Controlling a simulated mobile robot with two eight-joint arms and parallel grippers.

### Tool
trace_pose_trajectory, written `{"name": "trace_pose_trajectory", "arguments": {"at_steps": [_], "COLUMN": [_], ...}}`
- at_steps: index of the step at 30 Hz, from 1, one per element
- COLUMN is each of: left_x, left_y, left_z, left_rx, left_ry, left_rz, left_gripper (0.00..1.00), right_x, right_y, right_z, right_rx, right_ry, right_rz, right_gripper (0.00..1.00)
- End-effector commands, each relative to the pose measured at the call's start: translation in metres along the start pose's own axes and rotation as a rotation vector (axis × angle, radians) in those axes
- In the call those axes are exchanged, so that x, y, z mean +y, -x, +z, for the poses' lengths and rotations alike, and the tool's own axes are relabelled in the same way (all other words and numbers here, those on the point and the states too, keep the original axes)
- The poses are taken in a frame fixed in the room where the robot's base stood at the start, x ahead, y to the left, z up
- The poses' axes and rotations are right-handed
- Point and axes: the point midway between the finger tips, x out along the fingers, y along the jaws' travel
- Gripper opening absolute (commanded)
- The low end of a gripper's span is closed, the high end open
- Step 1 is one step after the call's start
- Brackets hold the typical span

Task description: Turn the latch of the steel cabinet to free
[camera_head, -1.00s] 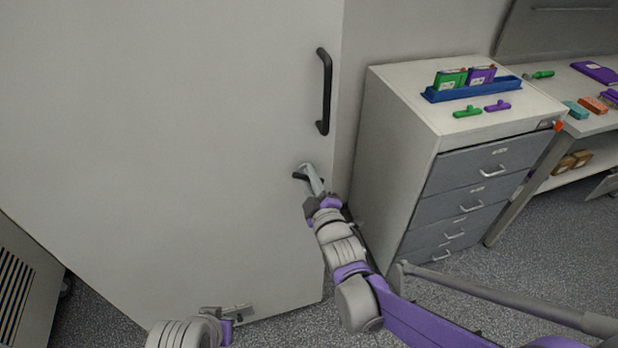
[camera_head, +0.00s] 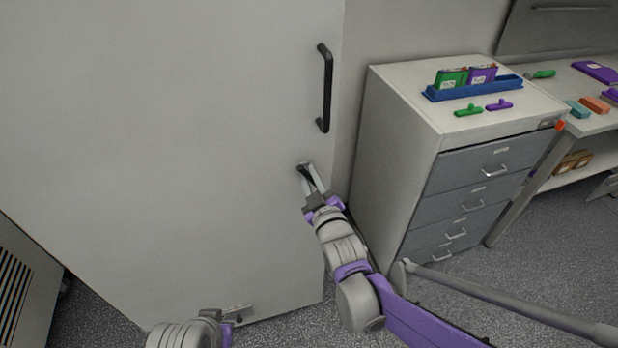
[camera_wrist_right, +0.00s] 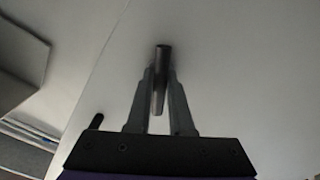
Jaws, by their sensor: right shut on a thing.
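The steel cabinet (camera_head: 180,130) is a large pale door face filling the left and middle of the head view. Its latch (camera_head: 304,171) is a small dark lever below the black door handle. In the right wrist view the latch (camera_wrist_right: 160,72) is a metal bar between the fingers. My right gripper (camera_head: 311,175) is shut on the latch, and its fingers (camera_wrist_right: 161,88) lie on both sides of the bar. Part of the latch is hidden by the fingers in the head view. My left gripper (camera_head: 238,313) is low in front of the cabinet; its jaws are too small to read.
A vertical black handle (camera_head: 326,88) is on the door above the latch. A drawer unit (camera_head: 400,150) stands close to the right, with a blue tray (camera_head: 475,90) and small green and purple items on top. A bench (camera_head: 590,122) is further right.

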Motion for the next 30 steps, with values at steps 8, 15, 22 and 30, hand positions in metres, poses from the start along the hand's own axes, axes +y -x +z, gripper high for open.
{"name": "trace_pose_trajectory", "arguments": {"at_steps": [8,15,22,30], "left_x": [0.000,0.000,0.000,0.000], "left_y": [-0.007,-0.012,-0.018,-0.024], "left_z": [0.005,0.009,0.012,0.016], "left_rx": [-0.003,-0.005,-0.008,-0.010], "left_ry": [0.000,0.000,0.000,0.000], "left_rz": [0.000,0.000,0.000,0.000], "left_gripper": [0.00,0.00,0.00,0.00], "right_x": [-0.001,-0.001,-0.001,-0.001], "right_y": [0.000,0.000,0.000,0.000], "right_z": [0.001,0.002,0.002,0.001], "right_rx": [-0.001,-0.001,-0.001,-0.001], "right_ry": [-0.264,-0.492,-0.709,-0.935], "right_rz": [0.000,0.000,0.000,0.000], "right_gripper": [0.00,0.00,0.00,0.00]}}
